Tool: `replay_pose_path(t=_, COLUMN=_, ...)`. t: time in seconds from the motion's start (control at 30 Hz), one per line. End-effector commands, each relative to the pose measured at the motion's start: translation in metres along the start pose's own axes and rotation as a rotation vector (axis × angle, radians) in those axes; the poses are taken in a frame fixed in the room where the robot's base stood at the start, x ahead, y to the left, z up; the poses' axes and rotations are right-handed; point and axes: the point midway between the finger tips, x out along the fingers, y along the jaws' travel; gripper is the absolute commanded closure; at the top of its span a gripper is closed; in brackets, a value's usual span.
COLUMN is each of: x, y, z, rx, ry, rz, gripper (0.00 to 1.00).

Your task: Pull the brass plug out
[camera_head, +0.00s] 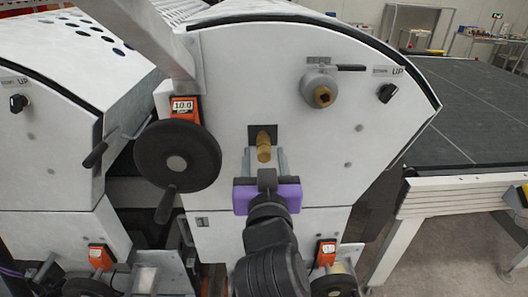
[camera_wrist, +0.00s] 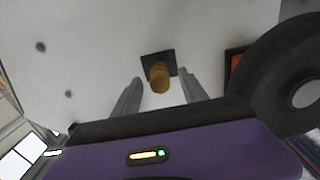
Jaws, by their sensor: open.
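The brass plug (camera_head: 264,150) sticks out of a dark square opening in the white panel of the machine, in the middle of the head view. It also shows in the wrist view (camera_wrist: 160,78), in front of its dark square plate (camera_wrist: 146,66). My gripper (camera_head: 265,162) with its purple body is just below and in front of the plug. Its two grey fingers (camera_wrist: 160,92) are open, one on each side of the plug's line, with gaps to both sides. Whether the fingertips reach alongside the plug I cannot tell. Nothing is held.
A black handwheel (camera_head: 177,156) with a handle stands left of the plug; it is close on the right in the wrist view (camera_wrist: 290,78). A brass-centred fitting (camera_head: 321,92) and a black knob (camera_head: 387,93) are at upper right. A dark conveyor table (camera_head: 470,110) lies at right.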

Motion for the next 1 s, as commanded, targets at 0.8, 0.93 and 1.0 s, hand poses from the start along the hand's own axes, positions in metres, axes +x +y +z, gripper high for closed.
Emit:
replay_pose_path(t=0.8, x=0.0098, y=0.0001, z=0.0004, rx=0.0, ry=0.0, rz=0.0, gripper=0.49)
replay_pose_path(t=0.93, x=0.0097, y=-0.0001, z=0.0002, rx=0.0, ry=0.0, rz=0.0, gripper=0.49)
replay_pose_path(t=1.0, x=0.0097, y=-0.0001, z=0.0, rx=0.0, ry=0.0, rz=0.0, gripper=0.49)
